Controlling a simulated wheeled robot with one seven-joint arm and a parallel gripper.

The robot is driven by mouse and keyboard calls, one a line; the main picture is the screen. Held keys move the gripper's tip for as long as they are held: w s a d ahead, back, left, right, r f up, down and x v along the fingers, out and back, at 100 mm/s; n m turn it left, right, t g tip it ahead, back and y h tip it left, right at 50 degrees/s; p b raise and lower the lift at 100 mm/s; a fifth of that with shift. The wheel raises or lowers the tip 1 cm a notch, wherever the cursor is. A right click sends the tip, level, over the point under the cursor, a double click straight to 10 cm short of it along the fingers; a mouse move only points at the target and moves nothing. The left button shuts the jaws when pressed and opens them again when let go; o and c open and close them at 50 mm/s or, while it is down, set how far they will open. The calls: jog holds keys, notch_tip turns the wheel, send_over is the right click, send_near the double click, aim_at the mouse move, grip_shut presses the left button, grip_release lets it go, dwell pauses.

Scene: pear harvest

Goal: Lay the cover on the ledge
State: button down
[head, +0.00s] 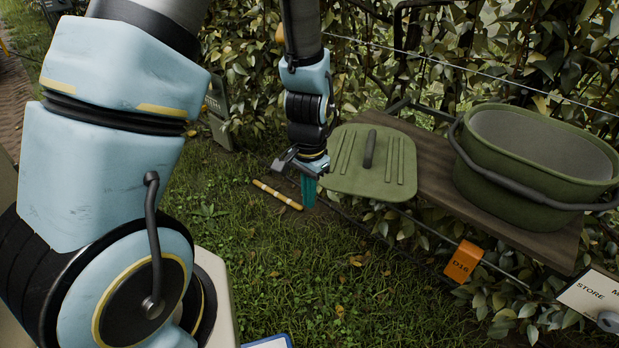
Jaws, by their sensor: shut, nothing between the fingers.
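The green cover (345,169), a flat ribbed plate with a dark bar handle on top, lies at the left end of the brown wooden ledge (430,170). Its left and near parts stick out past the ledge's edge. My gripper (309,190), with teal fingers pointing down, is just left of the cover. The fingers look closed together and hold nothing. I cannot tell whether they touch the cover's left edge.
A green oval tub (520,170) with a dark handle stands open on the ledge, right of the cover. An orange tag (463,261) hangs below the ledge. A yellow-brown stick (278,194) lies on the grass.

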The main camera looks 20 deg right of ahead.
aim_at(354, 165)
jog(key=shift+w+d+r+p, duration=0.1)
jog(key=shift+w+d+p, duration=0.1)
jog(key=shift+w+d, duration=0.3)
jog(key=shift+w+d+f+p, duration=0.1)
jog(key=shift+w+d+p, duration=0.05)
jog(key=shift+d, duration=0.55)
jog(key=shift+w+d+r+p, duration=0.1)
jog(key=shift+w+d+p, duration=0.1)
jog(key=shift+w+d, duration=0.3)
jog(key=shift+s, duration=0.15)
jog(key=w+d, duration=0.2)
jog(key=d, duration=0.2)
jog(key=w+d, duration=0.2)
jog(key=d, duration=0.1)
jog(key=w+d, duration=0.2)
jog(key=d, duration=0.2)
jog(key=shift+w+d+p, duration=0.2)
jog(key=shift+d+p, duration=0.1)
jog(key=shift+d, duration=0.05)
